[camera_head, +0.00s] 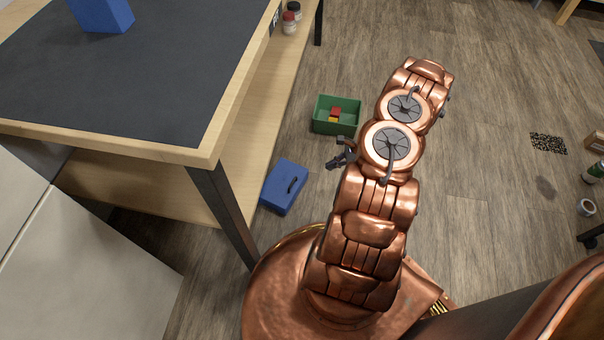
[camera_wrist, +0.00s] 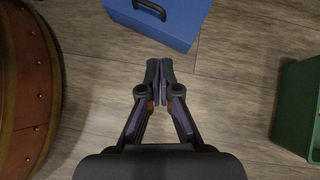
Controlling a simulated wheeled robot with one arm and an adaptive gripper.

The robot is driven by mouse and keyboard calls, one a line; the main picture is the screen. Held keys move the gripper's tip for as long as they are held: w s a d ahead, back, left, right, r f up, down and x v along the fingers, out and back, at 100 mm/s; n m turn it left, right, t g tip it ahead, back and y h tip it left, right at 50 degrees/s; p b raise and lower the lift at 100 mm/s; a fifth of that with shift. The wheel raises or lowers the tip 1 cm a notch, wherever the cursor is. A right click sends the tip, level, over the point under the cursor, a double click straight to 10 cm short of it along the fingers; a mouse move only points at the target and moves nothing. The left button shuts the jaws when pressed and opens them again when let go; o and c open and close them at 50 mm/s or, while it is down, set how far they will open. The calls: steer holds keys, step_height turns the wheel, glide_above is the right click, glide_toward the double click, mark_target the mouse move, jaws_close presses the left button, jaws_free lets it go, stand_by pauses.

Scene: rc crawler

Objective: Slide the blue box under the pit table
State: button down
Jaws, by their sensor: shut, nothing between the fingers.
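The blue box (camera_head: 284,186) has a dark handle on its lid. It lies on the wooden floor beside the pit table (camera_head: 226,196), close to the table's front leg and lower shelf edge. In the wrist view the blue box (camera_wrist: 168,22) is at the top, just ahead of my fingertips, with a strip of floor between. My gripper (camera_wrist: 160,68) is shut and empty, pointing toward the box's near side. In the head view my gripper (camera_head: 334,163) is low, to the right of the box and apart from it. I cannot tell its exact height.
A green bin (camera_head: 337,115) with red and yellow pieces stands on the floor behind my gripper; it also shows in the wrist view (camera_wrist: 300,110). Small bottles (camera_head: 290,18) stand on the table's lower shelf. Another blue object (camera_head: 102,14) sits on the tabletop.

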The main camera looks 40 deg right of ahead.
mark_target(297, 179)
steer(key=shift+m, duration=0.3)
steer(key=b+x, duration=0.1)
steer(key=x, duration=0.2)
steer(key=b+x, duration=0.1)
steer(key=x, duration=0.3)
steer(key=d+f+b+x, duration=0.1)
steer(key=x, duration=0.2)
steer(key=shift+s+a+f+b, duration=0.1)
steer(key=shift+s+f+b, duration=0.1)
steer(key=shift+f+b, duration=0.15)
steer(key=shift+w+a+r+b, duration=0.1)
steer(key=shift+w+a+b, duration=0.35)
steer(key=shift+w+a, duration=0.35)
steer(key=shift+w+a+r, duration=0.15)
steer(key=shift+w+a, duration=0.35)
steer(key=shift+a, duration=0.2)
